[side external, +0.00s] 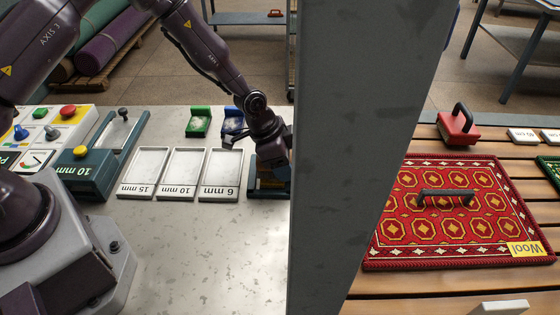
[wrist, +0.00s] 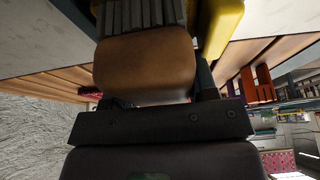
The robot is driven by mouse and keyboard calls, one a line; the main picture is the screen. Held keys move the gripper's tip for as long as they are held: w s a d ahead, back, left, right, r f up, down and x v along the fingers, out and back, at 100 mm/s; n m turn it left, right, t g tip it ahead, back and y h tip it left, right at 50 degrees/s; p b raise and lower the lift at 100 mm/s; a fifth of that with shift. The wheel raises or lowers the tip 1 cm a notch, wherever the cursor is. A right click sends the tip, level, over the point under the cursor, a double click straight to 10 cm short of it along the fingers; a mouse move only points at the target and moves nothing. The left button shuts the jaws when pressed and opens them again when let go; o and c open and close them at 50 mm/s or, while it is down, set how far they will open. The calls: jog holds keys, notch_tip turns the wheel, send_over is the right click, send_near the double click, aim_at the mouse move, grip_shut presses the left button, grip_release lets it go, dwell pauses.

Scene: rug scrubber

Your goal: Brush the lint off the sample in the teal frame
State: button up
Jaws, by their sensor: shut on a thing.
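My gripper (side external: 271,172) is low over the bench in the side external view, right of the 6 mm tray and partly hidden by a grey post. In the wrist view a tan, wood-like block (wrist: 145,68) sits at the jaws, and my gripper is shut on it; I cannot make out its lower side. A dark teal edge (side external: 256,190) shows under my gripper, mostly hidden, so I cannot tell whether it is the sample's frame. A teal device (side external: 88,176) labelled 10 mm, with a yellow knob, stands at left with a pale panel between its rails. No lint can be made out.
Three white trays (side external: 142,190) marked 15, 10 and 6 mm lie beside my gripper. Green (side external: 199,122) and blue (side external: 232,122) holders stand behind. The grey post (side external: 350,150) blocks the middle. A red patterned rug (side external: 455,235) lies on slats at right. The front bench is clear.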

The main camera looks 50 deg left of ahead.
jog(key=shift+s+a+f, duration=0.15)
jog(key=shift+s+a, duration=0.6)
jog(key=shift+s+a+f, duration=0.1)
jog(key=shift+s+a, duration=0.65)
jog(key=shift+w+d+r, duration=0.2)
jog(key=shift+w+d, duration=1.35)
jog(key=shift+s+a+f, duration=0.2)
jog(key=shift+s+a, duration=1.4)
jog(key=shift+w+d+r, duration=0.2)
jog(key=shift+w+d, duration=1.4)
jog(key=shift+d, duration=0.05)
jog(key=shift+r, duration=3.05)
jog(key=shift+a, duration=0.1)
